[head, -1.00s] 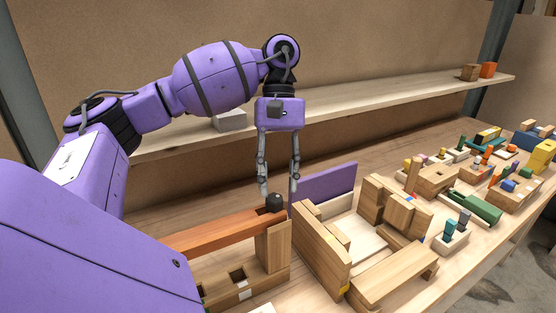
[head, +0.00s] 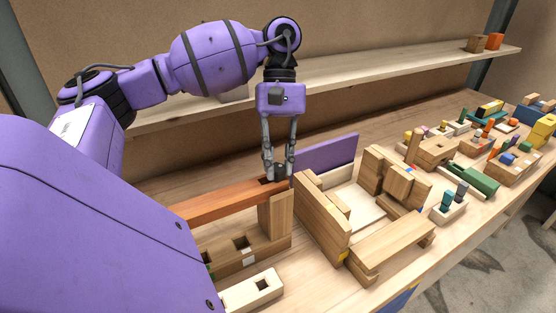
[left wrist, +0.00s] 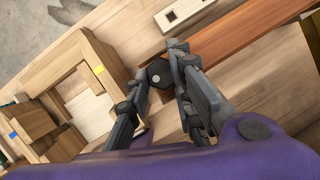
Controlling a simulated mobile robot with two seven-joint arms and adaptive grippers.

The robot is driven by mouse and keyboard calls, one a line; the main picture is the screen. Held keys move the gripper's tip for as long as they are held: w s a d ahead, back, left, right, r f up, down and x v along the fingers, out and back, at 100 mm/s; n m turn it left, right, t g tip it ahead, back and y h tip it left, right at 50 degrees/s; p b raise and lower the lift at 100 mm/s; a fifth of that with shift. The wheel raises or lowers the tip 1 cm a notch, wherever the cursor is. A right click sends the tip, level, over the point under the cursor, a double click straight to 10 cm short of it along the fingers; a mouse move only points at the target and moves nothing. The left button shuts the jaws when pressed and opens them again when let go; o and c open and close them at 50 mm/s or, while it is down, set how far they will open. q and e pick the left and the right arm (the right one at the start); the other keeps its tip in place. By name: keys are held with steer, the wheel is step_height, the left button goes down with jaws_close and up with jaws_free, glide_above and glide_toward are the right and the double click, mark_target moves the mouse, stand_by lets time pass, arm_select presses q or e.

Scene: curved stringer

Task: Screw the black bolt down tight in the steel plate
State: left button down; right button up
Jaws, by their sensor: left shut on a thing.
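The black bolt (head: 281,169) stands at the right end of a long reddish-brown bar (head: 222,203), over an upright wooden post (head: 276,218). My left gripper (head: 278,177) points down and is shut on the bolt, its fingers on either side of the head. In the left wrist view the dark bolt head (left wrist: 157,73) sits between the fingertips beside the bar (left wrist: 245,43). The fingers hide most of the bolt, so I cannot tell how deep it sits. I cannot make out a steel plate. My right gripper is not in view.
A wooden base (head: 240,250) with square holes and a pale holed block (head: 252,291) lie below the bar. A wooden frame assembly (head: 325,225) stands close to the right, a purple panel (head: 328,157) behind it. Several small toys crowd the far right. A shelf (head: 345,77) runs behind.

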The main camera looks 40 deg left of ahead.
arm_select(q)
steer(key=shift+w+d+f, duration=0.1)
steer(key=shift+w+d, duration=0.05)
steer(key=shift+d, duration=0.05)
steer(key=m+b, duration=0.2)
steer(key=shift+d+f+m+g+y, duration=0.1)
steer(key=shift+f+m+g+y, duration=0.2)
steer(key=shift+m+y, duration=0.1)
steer(key=shift+r+m+p, duration=0.3)
steer(key=shift+r+m, duration=0.1)
steer(key=shift+m, duration=0.2)
steer(key=shift+s+d+r+m+y, duration=0.15)
steer(key=shift+s+m+y, duration=0.05)
steer(key=shift+m+y, duration=0.35)
steer(key=shift+d+m+g+y+p, duration=0.1)
steer(key=shift+m+g+y+p, duration=0.25)
steer(key=shift+m+p, duration=0.55)
steer(key=shift+s+f+m, duration=0.1)
steer(key=shift+f+m, duration=0.25)
steer(key=shift+m, duration=0.3)
steer(key=c, duration=1.8)
jaws_free()
steer(key=o, duration=0.5)
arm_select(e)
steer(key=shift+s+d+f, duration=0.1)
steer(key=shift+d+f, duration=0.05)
